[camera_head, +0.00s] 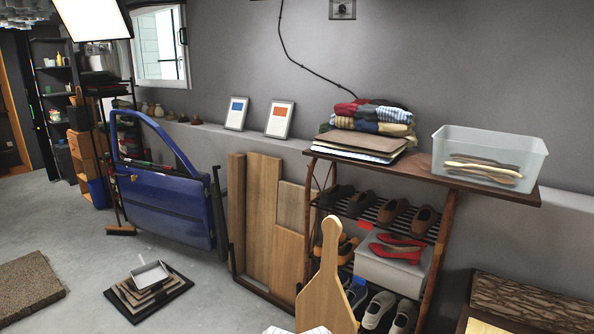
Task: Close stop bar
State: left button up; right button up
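A blue car door (170,208) with an empty window frame stands upright at the left of the head view, near the grey wall. A thin dark upright bar (218,208) runs along its right edge. I cannot tell whether this is the stop bar or how it is set. The door's lower part is close to the floor. Neither of my grippers shows in this view.
Wooden boards (262,205) lean right of the door. A shoe rack (440,215) bears folded clothes and a clear bin (490,145). A guitar-shaped wooden board (327,290) stands in front. Stacked trays (150,290) lie on the floor before the door. Floor at left is partly clear.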

aim_at(217, 184)
jog(key=i+j, duration=0.15)
jog(key=j, duration=0.25)
jog(key=i+j, duration=0.2)
jog(key=j, duration=0.2)
jog(key=i+j, duration=0.15)
jog(key=j, duration=0.2)
jog(key=i+j, duration=0.15)
jog(key=j, duration=0.25)
jog(key=i+j, duration=0.2)
jog(key=j, duration=0.2)
jog(key=i+j, duration=0.15)
jog(key=j, duration=0.25)
jog(key=i+j, duration=0.2)
jog(key=j, duration=0.15)
jog(key=i+j, duration=1)
jog(key=i+l, duration=0.15)
jog(key=i, duration=0.25)
jog(key=i+l, duration=0.1)
jog(key=i, duration=0.3)
jog(key=i+l, duration=0.15)
jog(key=i, duration=0.25)
jog(key=i+l, duration=0.3)
jog(key=i, duration=0.05)
